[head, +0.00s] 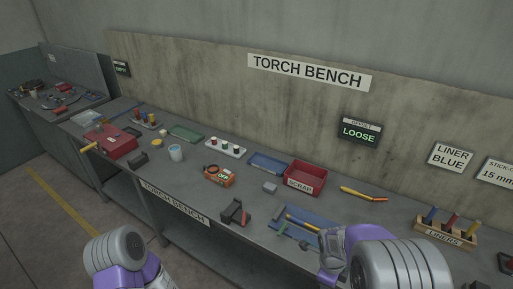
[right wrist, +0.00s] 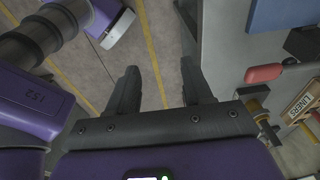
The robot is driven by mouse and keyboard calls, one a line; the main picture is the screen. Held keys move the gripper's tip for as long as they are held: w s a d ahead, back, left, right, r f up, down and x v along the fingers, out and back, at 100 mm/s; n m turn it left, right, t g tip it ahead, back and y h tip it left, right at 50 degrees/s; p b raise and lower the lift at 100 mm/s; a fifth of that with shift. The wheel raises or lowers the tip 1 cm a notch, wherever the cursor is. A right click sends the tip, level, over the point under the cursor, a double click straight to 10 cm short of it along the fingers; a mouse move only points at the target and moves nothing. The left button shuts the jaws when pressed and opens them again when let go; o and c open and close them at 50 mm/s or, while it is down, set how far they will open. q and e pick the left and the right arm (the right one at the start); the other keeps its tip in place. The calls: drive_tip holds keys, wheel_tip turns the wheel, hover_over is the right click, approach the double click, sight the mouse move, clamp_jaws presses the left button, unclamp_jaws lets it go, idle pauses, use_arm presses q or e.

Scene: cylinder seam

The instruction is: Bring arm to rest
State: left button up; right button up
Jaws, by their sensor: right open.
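My right gripper (right wrist: 160,78) shows in the right wrist view with its two dark fingers apart and nothing between them. Below it in that view is the floor, with the grey bench edge beside the right finger. In the head view my right arm (head: 390,262) is at the lower right, in front of the bench (head: 255,216); its fingers cannot be made out clearly there. My left arm (head: 116,254) is at the lower left, over the floor in front of the bench. My left gripper's fingers are not seen.
A red scrap bin (head: 306,178), an orange box (head: 219,176), a dark clamp-like tool (head: 236,212) and a liners rack (head: 445,232) stand on the bench. A yellow-handled tool (head: 364,194) lies near the back. The floor (head: 50,222) at left is clear.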

drive_tip(key=s+a+f+n+y+b, duration=0.15)
drive_tip(key=s+f+n+b, duration=0.35)
drive_tip(key=f, duration=0.6)
drive_tip(key=s+a+f+n+y+b, duration=0.1)
drive_tip(key=a+f+n+b, duration=0.15)
drive_tip(key=f+n, duration=0.7)
use_arm(q)
wheel_tip(320, 180, down, 12)
drive_tip(key=b, duration=0.4)
drive_tip(key=shift+w, duration=0.15)
use_arm(e)
drive_tip(key=s+a+f+n+t+y, duration=0.1)
drive_tip(key=s+a+f+n+y, duration=0.2)
drive_tip(key=f, duration=0.8)
drive_tip(key=shift+s+a+n, duration=0.95)
drive_tip(key=shift+a+n, duration=1.2)
drive_tip(key=shift+a, duration=0.15)
drive_tip(key=shift+c, duration=0.7)
